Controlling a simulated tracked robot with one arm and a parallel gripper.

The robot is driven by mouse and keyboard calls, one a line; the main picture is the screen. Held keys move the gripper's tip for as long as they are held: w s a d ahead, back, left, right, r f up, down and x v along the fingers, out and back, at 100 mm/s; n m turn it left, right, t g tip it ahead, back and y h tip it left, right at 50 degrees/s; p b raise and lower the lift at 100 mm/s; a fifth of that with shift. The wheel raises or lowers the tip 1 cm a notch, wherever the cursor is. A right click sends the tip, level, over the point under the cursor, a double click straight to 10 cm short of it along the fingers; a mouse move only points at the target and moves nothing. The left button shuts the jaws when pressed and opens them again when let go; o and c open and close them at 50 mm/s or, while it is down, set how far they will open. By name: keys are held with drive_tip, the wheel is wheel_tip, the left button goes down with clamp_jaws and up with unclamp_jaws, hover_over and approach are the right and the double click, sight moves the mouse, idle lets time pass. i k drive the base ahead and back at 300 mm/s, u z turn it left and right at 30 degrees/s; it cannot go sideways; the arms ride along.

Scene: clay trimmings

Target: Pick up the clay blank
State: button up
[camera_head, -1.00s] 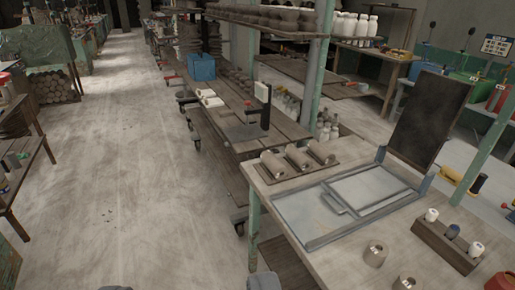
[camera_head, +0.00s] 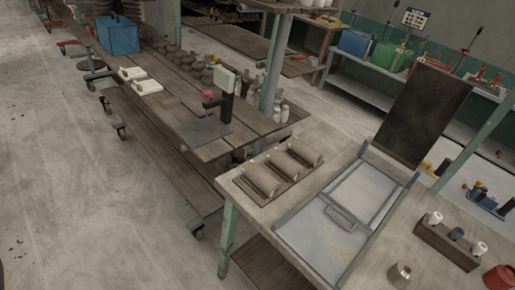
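Several grey-brown clay cylinders (camera_head: 262,178) lie side by side on a small dark board (camera_head: 246,190) at the near left corner of the right-hand table. A short, lighter clay piece with a hole in its top (camera_head: 400,274) stands upright at the table's front, near the bottom edge of the view. I cannot tell for certain which of these is the clay blank. My gripper is not in view, and nothing shows as held.
The right-hand table (camera_head: 345,150) also bears a grey metal frame with a handle (camera_head: 342,218), a dark upright panel (camera_head: 424,115) and a wooden rack of small bottles (camera_head: 444,245). A long wooden bench (camera_head: 176,100) carries a blue box (camera_head: 118,35). Floor (camera_head: 75,180) at left is clear.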

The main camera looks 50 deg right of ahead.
sight(291, 169)
drive_tip(key=z, duration=0.35)
drive_tip(key=i, duration=1.1)
drive_tip(key=z, duration=1.15)
drive_tip(key=i, duration=0.45)
drive_tip(key=z, duration=0.15)
drive_tip(key=k, duration=0.85)
drive_tip(key=z, duration=0.2)
drive_tip(key=i, duration=0.85)
drive_tip(key=u, duration=0.05)
